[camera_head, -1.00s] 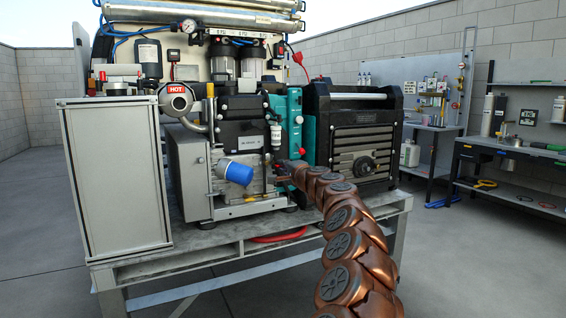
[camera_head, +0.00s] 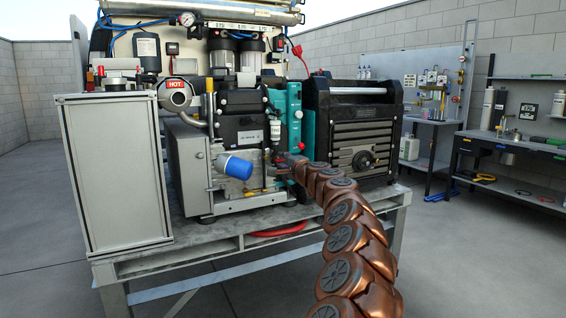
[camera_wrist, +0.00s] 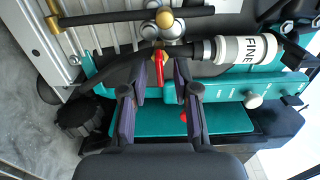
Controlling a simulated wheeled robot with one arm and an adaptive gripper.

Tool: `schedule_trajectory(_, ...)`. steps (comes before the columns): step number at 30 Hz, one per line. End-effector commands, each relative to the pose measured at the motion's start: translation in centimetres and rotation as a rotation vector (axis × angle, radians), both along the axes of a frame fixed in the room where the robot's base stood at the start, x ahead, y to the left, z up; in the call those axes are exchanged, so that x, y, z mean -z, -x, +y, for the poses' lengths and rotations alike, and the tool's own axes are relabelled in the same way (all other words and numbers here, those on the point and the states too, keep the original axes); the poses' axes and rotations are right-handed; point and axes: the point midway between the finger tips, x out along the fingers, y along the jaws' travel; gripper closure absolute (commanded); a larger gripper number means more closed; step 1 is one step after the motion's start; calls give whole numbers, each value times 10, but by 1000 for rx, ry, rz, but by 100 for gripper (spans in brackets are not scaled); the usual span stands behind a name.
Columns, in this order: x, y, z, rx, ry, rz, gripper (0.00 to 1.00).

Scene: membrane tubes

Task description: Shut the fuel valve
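In the wrist view, a small red lever (camera_wrist: 159,68) sticks out below a brass fitting (camera_wrist: 164,18) on the black fuel line. I take it for the fuel valve's handle. My gripper (camera_wrist: 160,76) is open, with its two dark fingers on either side of the red lever. A gap shows between the lever and each finger, so I see no grip. In the head view my gripper (camera_head: 283,163) is small and partly hidden at the front of the engine, and the lever cannot be made out clearly there.
A white filter marked FINE (camera_wrist: 240,48) sits right of the lever in the wrist view. A teal panel (camera_wrist: 150,122) lies behind the fingers. In the head view, a blue filter (camera_head: 236,167) is left of my gripper and a black generator (camera_head: 352,130) is right.

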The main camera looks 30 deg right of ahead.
Motion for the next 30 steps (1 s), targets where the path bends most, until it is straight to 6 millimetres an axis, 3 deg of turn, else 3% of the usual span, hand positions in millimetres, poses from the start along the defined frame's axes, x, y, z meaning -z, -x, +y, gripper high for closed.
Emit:
schedule_trajectory(14,0,5,1,-1,-2,0,68)
schedule_trajectory(30,0,41,3,0,-3,0,68)
